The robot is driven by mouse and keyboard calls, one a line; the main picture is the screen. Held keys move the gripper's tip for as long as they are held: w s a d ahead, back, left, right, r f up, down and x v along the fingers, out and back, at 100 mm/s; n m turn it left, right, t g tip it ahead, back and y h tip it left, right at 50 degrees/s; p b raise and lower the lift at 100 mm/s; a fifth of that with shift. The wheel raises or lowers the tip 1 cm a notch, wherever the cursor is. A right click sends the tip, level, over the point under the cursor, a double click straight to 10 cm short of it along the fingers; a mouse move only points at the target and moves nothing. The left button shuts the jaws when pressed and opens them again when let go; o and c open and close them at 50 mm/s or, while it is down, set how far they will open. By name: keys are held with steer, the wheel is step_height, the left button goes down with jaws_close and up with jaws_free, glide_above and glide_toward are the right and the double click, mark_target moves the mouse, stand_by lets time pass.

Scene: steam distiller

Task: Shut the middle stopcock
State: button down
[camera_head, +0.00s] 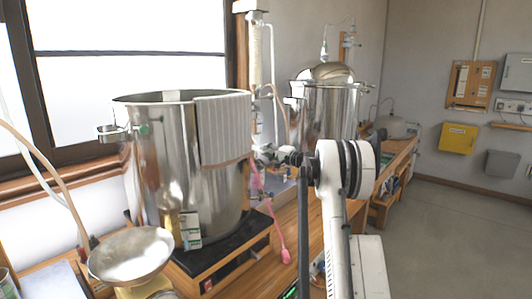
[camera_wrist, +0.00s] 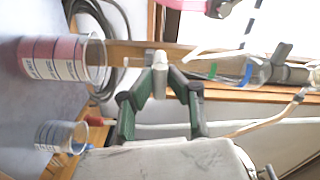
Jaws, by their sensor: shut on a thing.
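My gripper (camera_wrist: 160,84) is shut on a small pale grey piece (camera_wrist: 159,66), which looks like a stopcock handle, between its dark green fingertips in the wrist view. A glass tube (camera_wrist: 238,69) with green and blue bands lies to its right, with another grey stopcock handle (camera_wrist: 282,50) farther right. I cannot tell for sure which stopcock is the middle one. In the head view my gripper (camera_head: 283,158) is at the pale fittings (camera_head: 264,153) between the two steel vessels, with its fingertips partly hidden. Whether the valve is open or shut cannot be seen.
A large steel vessel (camera_head: 170,150) stands left of my arm, another (camera_head: 322,110) behind it. A beaker of pink liquid (camera_wrist: 62,58) and a smaller beaker (camera_wrist: 62,136) are near the gripper. Hoses (camera_wrist: 150,127) run close by. Floor at the right is free.

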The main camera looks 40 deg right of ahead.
steer(key=shift+m, duration=0.4)
steer(key=c, duration=1.7)
jaws_free()
steer(key=shift+o, duration=0.2)
steer(key=s+d, duration=0.1)
steer(key=s, duration=1.1)
steer(key=shift+d, duration=0.3)
